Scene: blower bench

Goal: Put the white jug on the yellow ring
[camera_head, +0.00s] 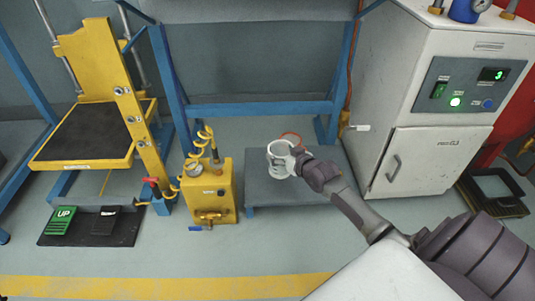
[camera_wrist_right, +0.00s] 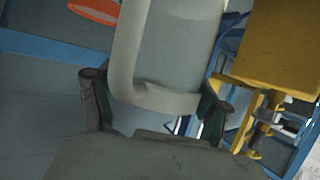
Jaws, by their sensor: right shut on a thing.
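The white jug (camera_head: 279,160) is held above or at the low grey-blue platform in the head view; I cannot tell whether it touches the surface. My right gripper (camera_head: 300,161) is shut on it from the right side. In the right wrist view the jug (camera_wrist_right: 183,45) fills the upper middle, with its handle between the fingers of my right gripper (camera_wrist_right: 155,100). An orange-red ring (camera_head: 292,136) shows behind the jug, partly hidden; it also shows in the right wrist view (camera_wrist_right: 97,10). I see no clearly yellow ring. My left gripper is out of view.
The platform (camera_head: 262,192) has bare room left and in front of the jug. A yellow box with gauge and coiled hose (camera_head: 222,188) stands close on the left. A white cabinet (camera_head: 440,110) stands right. A yellow press (camera_head: 125,90) and pedals (camera_head: 62,220) are far left.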

